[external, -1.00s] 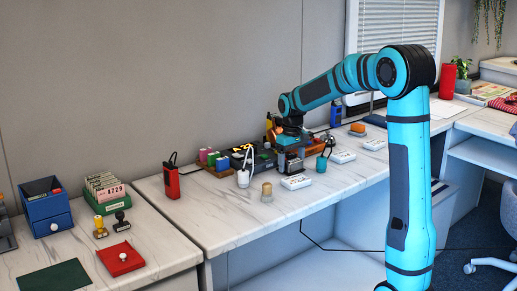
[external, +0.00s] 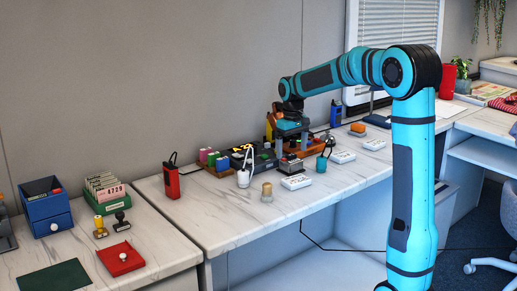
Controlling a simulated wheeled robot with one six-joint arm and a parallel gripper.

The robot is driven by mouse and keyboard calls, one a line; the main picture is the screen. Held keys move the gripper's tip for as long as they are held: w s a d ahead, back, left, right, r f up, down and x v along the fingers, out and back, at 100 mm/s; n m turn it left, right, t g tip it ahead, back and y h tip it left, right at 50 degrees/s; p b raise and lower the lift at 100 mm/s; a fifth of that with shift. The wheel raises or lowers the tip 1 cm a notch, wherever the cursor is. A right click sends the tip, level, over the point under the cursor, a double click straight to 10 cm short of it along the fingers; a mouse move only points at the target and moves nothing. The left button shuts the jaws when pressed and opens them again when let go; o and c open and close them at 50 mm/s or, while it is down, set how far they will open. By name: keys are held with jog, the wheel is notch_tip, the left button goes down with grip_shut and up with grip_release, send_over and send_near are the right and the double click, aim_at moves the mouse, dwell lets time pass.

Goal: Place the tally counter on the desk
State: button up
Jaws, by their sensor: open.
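My gripper (external: 291,143) is above the back part of the marble-topped desk (external: 236,225), pointing down with its two grey fingers apart. A small dark and silvery object (external: 290,164), probably the tally counter, sits on the desk just below the fingers. It is too small to make out in detail. The gripper appears clear of it, with nothing visible between the fingers.
Behind are a dark tray (external: 240,158) and an orange-brown rack (external: 318,145). A red radio (external: 171,181) stands left; the desk's front left is clear.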

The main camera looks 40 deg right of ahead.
aim_at(291, 159)
notch_tip(291, 159, up, 7)
jog(key=shift+f, duration=0.2)
jog(key=s+a+r+t, duration=0.4)
jog(key=s+r+t, duration=0.1)
jog(key=s, duration=0.4)
jog(key=s+a+r+t, duration=0.5)
jog(key=s+r, duration=0.3)
jog(key=s, duration=0.2)
jog(key=s+a+r+t, duration=0.5)
jog(key=s+r+t, duration=0.2)
jog(key=s, duration=0.3)
jog(key=shift+s, duration=0.4)
jog(key=shift+c, duration=0.7)
